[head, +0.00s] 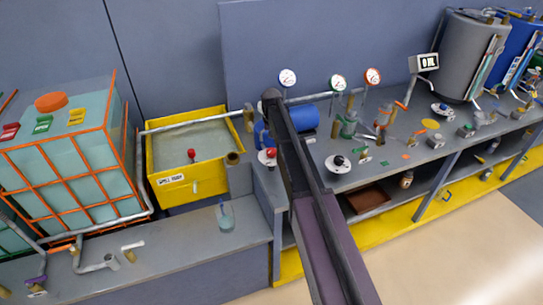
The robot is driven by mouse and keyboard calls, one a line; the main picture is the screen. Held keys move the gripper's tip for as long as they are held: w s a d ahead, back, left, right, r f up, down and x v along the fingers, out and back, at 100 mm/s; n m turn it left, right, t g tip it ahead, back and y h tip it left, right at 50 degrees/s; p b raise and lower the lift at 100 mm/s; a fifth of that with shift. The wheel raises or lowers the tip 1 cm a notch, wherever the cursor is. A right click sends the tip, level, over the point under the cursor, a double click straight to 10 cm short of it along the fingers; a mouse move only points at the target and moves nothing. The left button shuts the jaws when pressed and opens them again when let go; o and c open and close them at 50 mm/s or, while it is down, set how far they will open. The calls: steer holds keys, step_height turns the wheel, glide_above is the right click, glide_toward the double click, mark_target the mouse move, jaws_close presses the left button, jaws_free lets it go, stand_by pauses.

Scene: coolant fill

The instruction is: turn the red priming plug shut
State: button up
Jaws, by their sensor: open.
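A small red knob on a white round base (269,156) sits just left of my arm, in front of the blue pump body (303,118). It looks like the red priming plug, but I cannot tell how far it is turned. Another red knob (191,154) stands at the yellow spill tray (199,184). My dark arm rises from the bottom edge past the pump and covers part of it. My gripper's fingers do not show in the head view.
A teal tank in an orange cage (72,150) stands at the left. A clear beaker (226,219) is on the low grey bench (180,262). Valves, gauges and small parts crowd the right bench. A grey drum (468,58) stands at its back.

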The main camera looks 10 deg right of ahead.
mark_target(272, 151)
steer(key=shift+f+b, duration=3)
steer(key=shift+f, duration=0.3)
steer(key=c, duration=1.1)
